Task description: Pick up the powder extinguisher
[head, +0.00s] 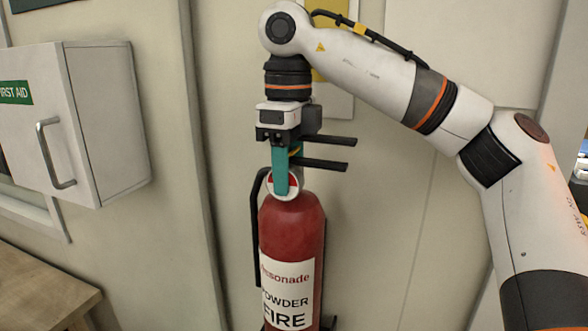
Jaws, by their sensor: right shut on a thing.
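The powder extinguisher (291,235) stands upright against the pale wall panel. It is a red cylinder with a white label, a round white-and-red disc near its neck, and a black hose down its left side. Two black levers stick out to the right at its top. My right gripper (282,180) points down from above, shut on the extinguisher at its top by the levers. Its teal finger hides part of the neck and disc. The extinguisher's base is cut off by the lower picture edge. My left gripper is not in view.
A white first aid cabinet (108,125) with a grey handle hangs on the wall at the left. A wooden surface (45,290) is at the lower left. A partly hidden yellow-and-white sign (338,95) is behind my right arm. Bare wall lies right of the extinguisher.

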